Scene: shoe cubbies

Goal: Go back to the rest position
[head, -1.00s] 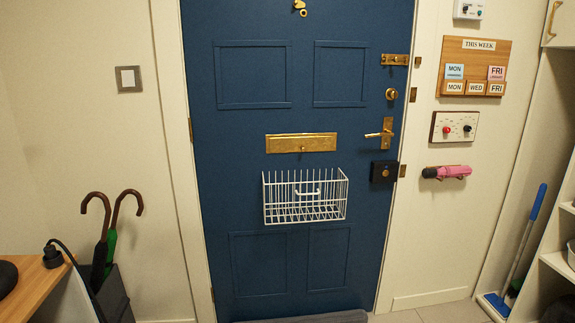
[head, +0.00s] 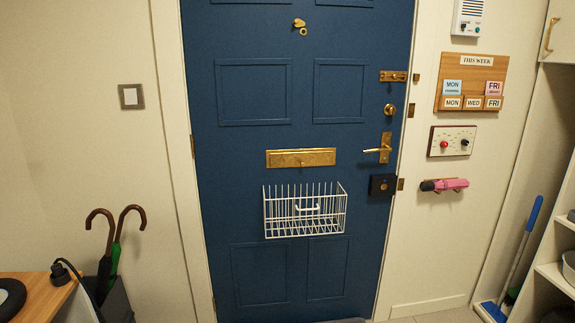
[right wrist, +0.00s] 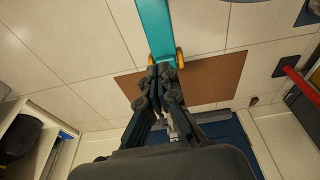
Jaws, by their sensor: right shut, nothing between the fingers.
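My right gripper (right wrist: 165,78) shows in the right wrist view with its two dark fingers together and nothing held between them. Past the fingertips, a teal strip (right wrist: 182,25) with yellow bits at its near end runs to the top edge of the picture. I cannot tell what it belongs to. A brown mat (right wrist: 212,78) lies on the pale tiles behind the fingers. Neither gripper shows in the head view, and my left gripper is in no view.
The blue door (head: 240,180) ahead is shut, with a white wire basket (head: 305,212) on it. Umbrellas (head: 115,240) stand at left beside a wooden surface (head: 45,295). A blue-handled broom (head: 525,240) and white shelves (head: 555,245) are at right.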

